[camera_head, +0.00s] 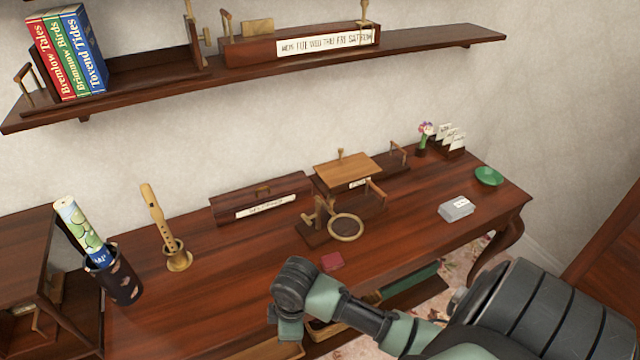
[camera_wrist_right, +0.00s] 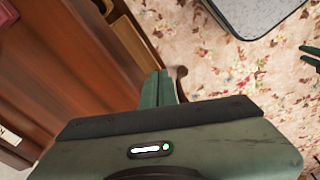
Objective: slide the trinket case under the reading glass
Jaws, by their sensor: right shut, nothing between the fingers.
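A small flat red case (camera_head: 332,261), which looks like the trinket case, lies on the desk near its front edge. The reading glass (camera_head: 346,227) is a brass-coloured ring on a dark wooden stand, behind the case and slightly right. My right gripper (camera_head: 290,328) hangs in front of the desk edge, left of and nearer than the case, apart from it. In the right wrist view its green fingers (camera_wrist_right: 158,87) are shut and empty, over the floor beside the desk. Small green tips at that view's right edge may be my left gripper (camera_wrist_right: 311,55); their state is unclear.
On the desk (camera_head: 220,285) stand a recorder (camera_head: 158,215), a dark cup (camera_head: 120,280), wooden boxes behind the glass, a grey box (camera_head: 456,208) and a green dish (camera_head: 488,176). Open compartments lie below the front edge. Desk surface around the red case is clear.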

